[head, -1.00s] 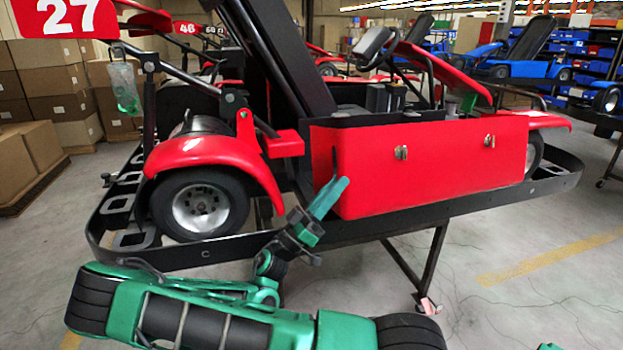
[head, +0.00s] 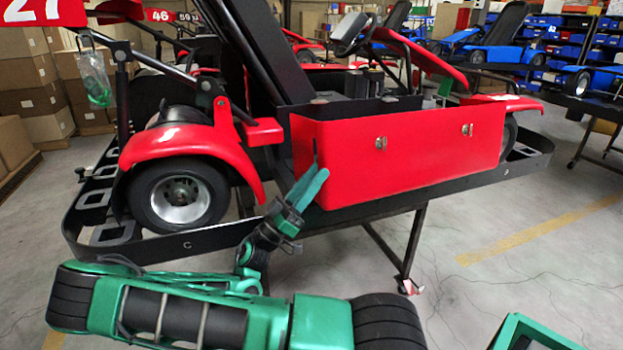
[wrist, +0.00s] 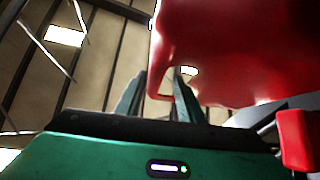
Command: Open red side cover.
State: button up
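The red side cover (head: 420,150) is a long panel with two small metal latches (head: 381,143) on the side of the raised kart. It looks closed against the kart's side. My gripper (head: 316,168) is at the cover's lower left end, fingers pointing up. In the wrist view, the red cover (wrist: 235,55) fills the upper right, and its lower corner reaches between the two fingertips of my gripper (wrist: 158,85). The fingers stand apart. I cannot tell whether either finger touches the cover.
The kart's rear wheel (head: 178,198) and red fender (head: 190,148) are left of my gripper. A black bumper rail (head: 190,243) runs below, on a stand with a dark leg (head: 412,245). Cardboard boxes (head: 35,85) are at the left.

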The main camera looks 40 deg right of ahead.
jog(key=shift+s+r, duration=0.1)
dwell(0.3)
jog(key=v, duration=1.1)
dwell(0.3)
